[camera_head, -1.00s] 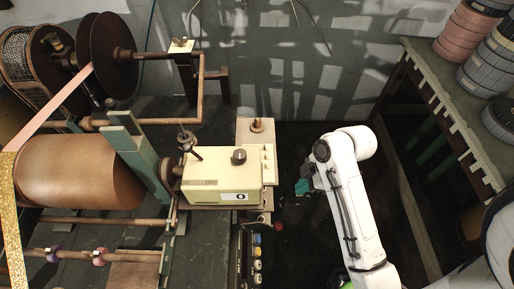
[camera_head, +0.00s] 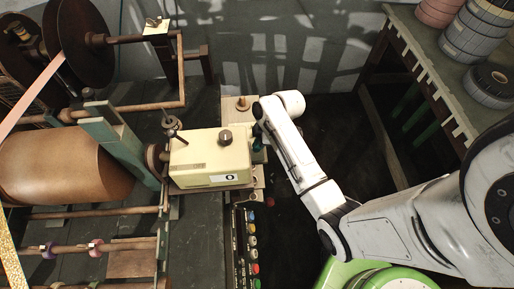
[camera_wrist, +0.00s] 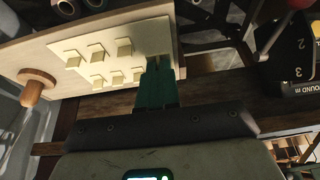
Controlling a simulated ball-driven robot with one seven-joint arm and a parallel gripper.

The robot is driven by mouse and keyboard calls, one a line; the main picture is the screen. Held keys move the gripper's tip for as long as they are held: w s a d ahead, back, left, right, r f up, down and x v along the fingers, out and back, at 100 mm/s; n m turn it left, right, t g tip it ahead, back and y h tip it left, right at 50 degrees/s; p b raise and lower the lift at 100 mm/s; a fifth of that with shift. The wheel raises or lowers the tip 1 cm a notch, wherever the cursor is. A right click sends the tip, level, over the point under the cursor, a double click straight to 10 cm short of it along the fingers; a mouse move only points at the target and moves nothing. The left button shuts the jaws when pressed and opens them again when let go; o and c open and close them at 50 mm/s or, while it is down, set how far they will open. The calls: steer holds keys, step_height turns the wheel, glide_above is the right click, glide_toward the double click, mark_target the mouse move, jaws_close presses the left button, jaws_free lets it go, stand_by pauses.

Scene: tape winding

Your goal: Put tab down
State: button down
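The cream winding machine box (camera_head: 205,158) stands left of my arm in the head view. In the wrist view its side panel (camera_wrist: 75,47) carries several small cream tabs in two rows. The rightmost lower tab (camera_wrist: 139,75) is right beside the teal fingertips of my gripper (camera_wrist: 158,66). The fingers look close together as one narrow block, with nothing clearly held between them. Whether they touch the tab cannot be told. In the head view my gripper (camera_head: 258,143) is at the box's right side, partly hidden by my arm.
A wooden knob (camera_wrist: 36,85) sticks out at the panel's left. A control strip with coloured buttons (camera_head: 250,245) lies below the box. A brown roller (camera_head: 65,165) is at left. A shelf with reels (camera_head: 490,85) stands at right. Dark floor lies open between.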

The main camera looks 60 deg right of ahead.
steer(key=shift+w+f, duration=0.2)
steer(key=shift+w+d+f, duration=0.1)
steer(key=shift+f, duration=1.65)
steer(key=shift+f, duration=0.15)
steer(key=c, duration=1.4)
jaws_free()
steer(key=shift+o, duration=0.2)
